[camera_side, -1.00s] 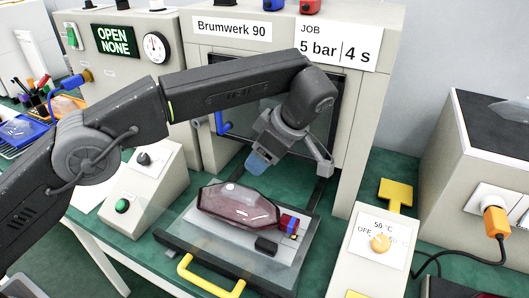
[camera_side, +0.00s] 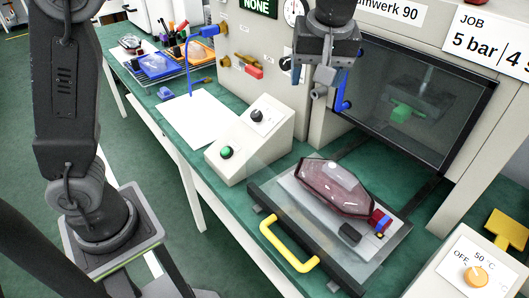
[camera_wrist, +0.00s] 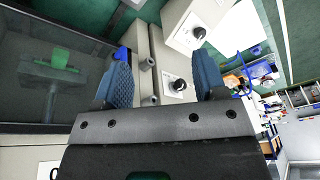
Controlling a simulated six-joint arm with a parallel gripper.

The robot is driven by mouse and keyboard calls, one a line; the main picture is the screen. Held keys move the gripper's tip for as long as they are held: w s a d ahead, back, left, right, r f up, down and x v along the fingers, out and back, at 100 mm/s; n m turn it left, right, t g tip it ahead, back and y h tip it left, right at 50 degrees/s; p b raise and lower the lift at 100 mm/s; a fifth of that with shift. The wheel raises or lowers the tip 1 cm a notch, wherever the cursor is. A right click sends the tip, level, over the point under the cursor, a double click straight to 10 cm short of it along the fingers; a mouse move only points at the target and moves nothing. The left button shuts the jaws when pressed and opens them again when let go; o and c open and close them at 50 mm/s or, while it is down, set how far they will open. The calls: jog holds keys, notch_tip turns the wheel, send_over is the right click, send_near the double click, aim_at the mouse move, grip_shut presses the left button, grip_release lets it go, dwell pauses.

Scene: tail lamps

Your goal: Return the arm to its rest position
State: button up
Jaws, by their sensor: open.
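My gripper (camera_side: 322,88) is raised high in front of the machine at the top of the side view, well clear of the lamp. In the wrist view its two blue ribbed fingers (camera_wrist: 163,78) stand wide apart with nothing held between them. The dark red tail lamp (camera_side: 335,184) lies on a pale plate on the pulled-out drawer (camera_side: 400,240) with a yellow handle (camera_side: 287,245). A red and blue connector (camera_side: 380,222) sits at the lamp's right end. The lamp is not in the wrist view.
The machine's dark window (camera_side: 425,110) is beside my gripper. A control box with a green button (camera_side: 226,152) stands left of the drawer. White paper (camera_side: 205,122) and a blue tray (camera_side: 158,66) lie farther back on the green bench. A heater panel with an orange knob (camera_side: 475,276) stands front right.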

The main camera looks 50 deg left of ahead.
jog(key=s+a+m+t+h, duration=0.2)
jog(key=s+a+m, duration=0.4)
jog(key=s, duration=0.5)
jog(key=s+a+f+m+t, duration=0.1)
jog(key=s+a+f+m, duration=0.1)
jog(key=s, duration=0.3)
jog(key=s+a+f+m+t, duration=0.1)
jog(key=s+a+f+m, duration=0.1)
jog(key=s, duration=0.3)
jog(key=shift+s+a+f+h, duration=0.15)
jog(key=shift+a+f+h, duration=0.2)
jog(key=shift+f, duration=0.45)
jog(key=shift+d, duration=0.1)
jog(key=shift+c, duration=0.4)
